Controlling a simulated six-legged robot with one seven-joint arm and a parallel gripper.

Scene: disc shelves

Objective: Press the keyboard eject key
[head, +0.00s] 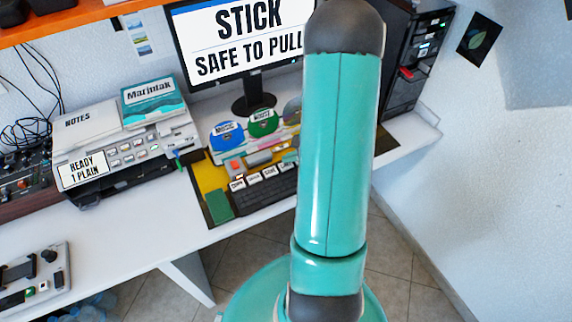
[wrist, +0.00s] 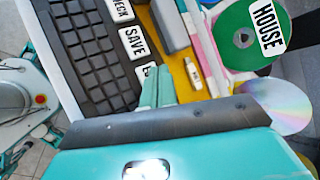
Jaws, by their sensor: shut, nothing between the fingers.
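The dark keyboard (head: 265,194) lies on the desk below the monitor, with a row of white labelled keys along its far edge. In the wrist view the keyboard (wrist: 90,50) fills the upper left, with a white SAVE key (wrist: 133,41) and a white key starting with "E" (wrist: 149,71), mostly hidden by my fingers. My gripper (wrist: 158,84) is shut and empty, its teal fingers over or right beside that "E" key. I cannot tell whether they touch it.
A green HOUSE disc (wrist: 245,38) and a bare silver disc (wrist: 282,106) lie close to my gripper. A small labelled stick (wrist: 193,73) lies on the yellow mat (wrist: 180,75). The monitor (head: 245,45) reads "STICK SAFE TO PULL". A printer (head: 125,150) stands left.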

